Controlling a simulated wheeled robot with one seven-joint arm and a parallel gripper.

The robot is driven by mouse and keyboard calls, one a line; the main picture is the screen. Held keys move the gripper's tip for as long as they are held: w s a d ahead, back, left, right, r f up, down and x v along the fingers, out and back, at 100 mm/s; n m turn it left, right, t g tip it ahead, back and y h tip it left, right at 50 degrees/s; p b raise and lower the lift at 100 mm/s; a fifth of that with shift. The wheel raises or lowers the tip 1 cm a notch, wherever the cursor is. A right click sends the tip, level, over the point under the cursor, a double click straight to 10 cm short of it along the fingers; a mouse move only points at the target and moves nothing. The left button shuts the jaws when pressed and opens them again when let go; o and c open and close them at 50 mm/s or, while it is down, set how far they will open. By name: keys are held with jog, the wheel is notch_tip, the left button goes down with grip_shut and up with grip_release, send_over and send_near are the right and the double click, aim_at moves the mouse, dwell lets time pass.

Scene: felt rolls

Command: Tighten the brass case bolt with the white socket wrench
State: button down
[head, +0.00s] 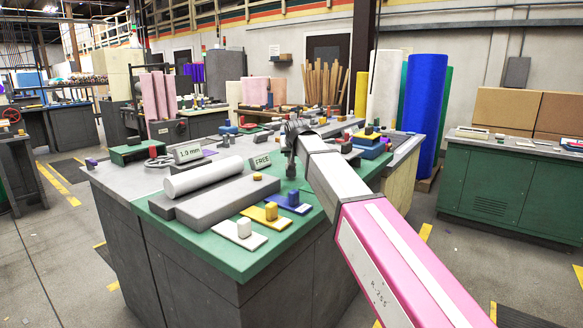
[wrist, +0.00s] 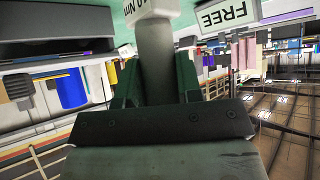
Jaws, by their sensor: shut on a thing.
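My gripper (head: 291,138) is above the green bench top, shut on a grey upright shaft. A small brass-coloured knob (head: 258,176), perhaps the case bolt, sits on the grey slab (head: 226,202). I cannot tell whether it is loose.
Similar yellow (head: 271,211) and blue (head: 293,198) pieces lie beside the white one. A white roll (head: 203,177) lies on the grey slab's left.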

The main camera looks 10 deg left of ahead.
jog(key=shift+r, duration=3.75)
